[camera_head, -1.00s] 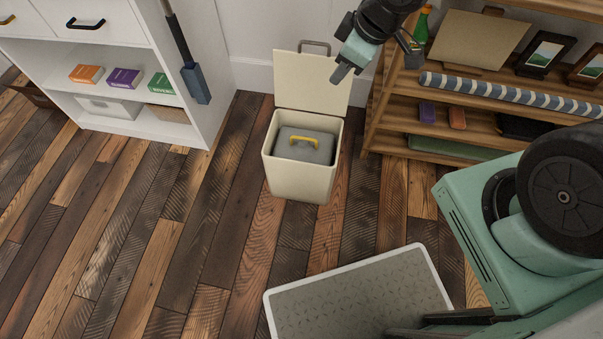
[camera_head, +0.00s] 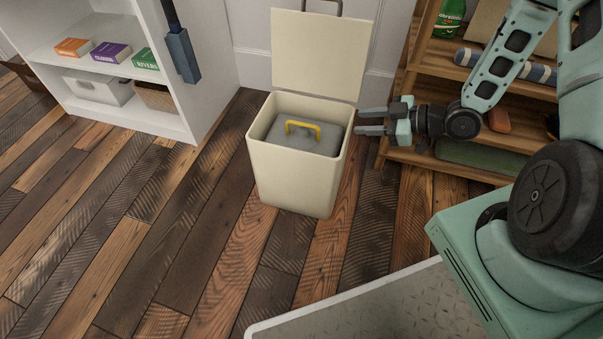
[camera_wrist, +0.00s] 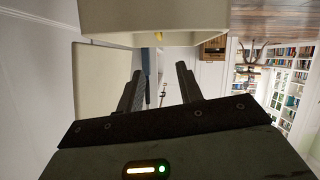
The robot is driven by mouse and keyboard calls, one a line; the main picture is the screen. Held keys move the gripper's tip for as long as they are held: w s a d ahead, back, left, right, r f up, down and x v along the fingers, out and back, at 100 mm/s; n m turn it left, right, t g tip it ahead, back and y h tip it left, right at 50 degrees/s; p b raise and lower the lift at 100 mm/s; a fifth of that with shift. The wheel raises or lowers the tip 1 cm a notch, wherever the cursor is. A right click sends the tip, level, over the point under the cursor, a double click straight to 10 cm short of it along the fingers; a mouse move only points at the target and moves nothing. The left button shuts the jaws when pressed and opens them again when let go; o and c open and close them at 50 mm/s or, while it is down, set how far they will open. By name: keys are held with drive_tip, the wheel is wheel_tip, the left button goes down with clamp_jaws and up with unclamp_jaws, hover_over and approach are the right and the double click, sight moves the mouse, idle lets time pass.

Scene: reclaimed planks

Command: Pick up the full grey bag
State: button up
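The full grey bag (camera_head: 322,137) sits inside a cream bin (camera_head: 293,182), its top just below the rim. A yellow handle (camera_head: 302,126) stands up on the bag. The bin's lid (camera_head: 318,52) is open and upright at the back. My gripper (camera_head: 358,122) is at the bin's right side, near the rim, with its fingers pointing left. The fingers are apart with nothing between them. The bag's lower part is hidden in the bin.
A white shelf unit (camera_head: 190,118) with small boxes stands at the left. A wooden shelf (camera_head: 395,153) with a rolled striped item stands close behind my arm at the right. A grey platform with a white rim (camera_head: 290,322) is at the bottom. The plank floor left of the bin is clear.

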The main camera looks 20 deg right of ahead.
drive_tip(key=b, duration=0.6)
approach(306, 124)
drive_tip(key=x, duration=0.3)
drive_tip(key=shift+w+a+f, duration=0.1)
drive_tip(key=shift+a+f, duration=0.2)
drive_tip(key=shift+w+a, duration=0.35)
drive_tip(key=shift+a, duration=0.05)
drive_tip(key=b+x, duration=0.4)
drive_tip(key=x, duration=0.1)
drive_tip(key=shift+d+f+b, duration=0.15)
drive_tip(key=shift+f+b, duration=0.05)
drive_tip(key=shift+b, duration=0.1)
drive_tip(key=shift+w+r, duration=0.15)
clamp_jaws()
